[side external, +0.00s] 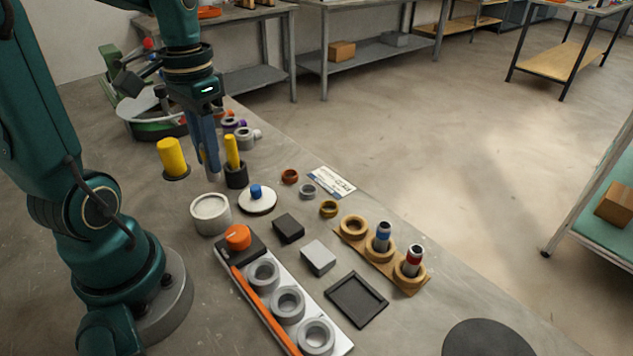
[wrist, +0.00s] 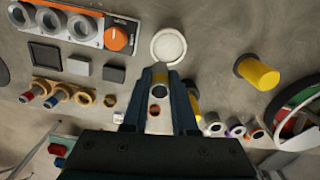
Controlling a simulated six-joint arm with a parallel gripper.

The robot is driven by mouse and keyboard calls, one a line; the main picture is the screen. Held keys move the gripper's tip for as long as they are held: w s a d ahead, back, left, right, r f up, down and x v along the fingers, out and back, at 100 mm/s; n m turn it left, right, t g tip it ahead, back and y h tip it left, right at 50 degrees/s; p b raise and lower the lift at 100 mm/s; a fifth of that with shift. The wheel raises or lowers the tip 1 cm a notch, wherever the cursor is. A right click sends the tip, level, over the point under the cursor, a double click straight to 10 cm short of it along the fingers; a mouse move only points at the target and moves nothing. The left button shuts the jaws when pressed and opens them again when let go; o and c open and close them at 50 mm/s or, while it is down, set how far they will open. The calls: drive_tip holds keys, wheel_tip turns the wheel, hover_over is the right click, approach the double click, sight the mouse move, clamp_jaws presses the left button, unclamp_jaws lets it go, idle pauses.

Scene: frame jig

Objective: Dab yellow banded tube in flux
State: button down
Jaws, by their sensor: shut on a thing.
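The yellow banded tube (wrist: 161,86) is between the fingertips of my gripper (wrist: 160,74) in the wrist view, its open end toward the camera. In the side view my gripper (side external: 208,158) points down with its fingers shut on the tube, above the table behind the pale round pot. This pot (side external: 210,214), which looks like the flux, stands open-topped on the table. It also shows in the wrist view (wrist: 168,46), just beyond the fingertips. The tube is apart from it. The tube's lower end is hard to make out.
A white lid with a blue knob (side external: 258,200) lies right of the pot. A yellow stick in a black cup (side external: 235,176) and a yellow cylinder (side external: 172,157) stand near my gripper. A wooden rack (side external: 410,281) holds blue and red banded tubes; one collar is empty.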

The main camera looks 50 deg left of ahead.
sight(207, 199)
drive_tip(key=shift+n, duration=0.6)
drive_tip(key=shift+s+a+f, duration=0.15)
drive_tip(key=shift+s+f, duration=0.15)
drive_tip(key=shift+f, duration=0.5)
drive_tip(key=shift+s+a+f, duration=0.2)
drive_tip(key=shift+s+f, duration=0.1)
drive_tip(key=shift+f, duration=0.45)
drive_tip(key=shift+s+a+f, duration=0.15)
drive_tip(key=shift+s+f, duration=0.15)
drive_tip(key=shift+f, duration=0.5)
drive_tip(key=shift+f, duration=0.2)
drive_tip(key=shift+f, duration=2.15)
wheel_tip(207, 199, up, 6)
drive_tip(key=shift+f, duration=0.1)
